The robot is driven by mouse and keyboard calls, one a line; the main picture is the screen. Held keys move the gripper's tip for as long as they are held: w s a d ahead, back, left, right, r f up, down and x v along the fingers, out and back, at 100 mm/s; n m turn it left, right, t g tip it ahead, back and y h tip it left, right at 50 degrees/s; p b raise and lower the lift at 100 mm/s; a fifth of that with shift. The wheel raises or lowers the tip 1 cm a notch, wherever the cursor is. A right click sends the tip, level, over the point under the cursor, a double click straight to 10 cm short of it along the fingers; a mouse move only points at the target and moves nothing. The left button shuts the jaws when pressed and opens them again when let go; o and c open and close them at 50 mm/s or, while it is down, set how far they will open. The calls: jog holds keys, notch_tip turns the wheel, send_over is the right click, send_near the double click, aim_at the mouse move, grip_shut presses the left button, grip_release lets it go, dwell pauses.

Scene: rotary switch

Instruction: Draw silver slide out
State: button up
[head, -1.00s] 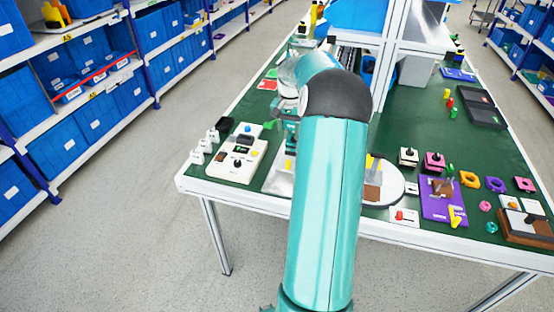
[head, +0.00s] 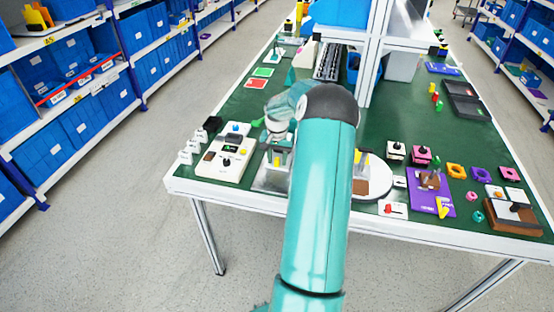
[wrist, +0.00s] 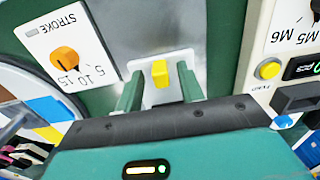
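A silver metal plate (wrist: 165,25) fills the upper middle of the wrist view. A yellow tab (wrist: 160,74) on a white mount stands at its near edge. My gripper (wrist: 160,88) has its two green fingers on either side of the tab, with a visible gap on both sides, so it looks open. In the head view the silver plate (head: 268,183) lies near the table's front edge. My gripper (head: 280,150) is low over it, partly hidden by my teal arm.
A white STROKE panel with an orange knob (wrist: 65,57) is left of the plate in the wrist view. A white control box (head: 226,152) stands close on the left in the head view. A round white disc (head: 372,178) and several small parts are on the right.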

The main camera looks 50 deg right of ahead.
jog(key=shift+w+f, duration=0.1)
jog(key=shift+f, duration=0.2)
grip_shut()
jog(key=shift+a, duration=0.1)
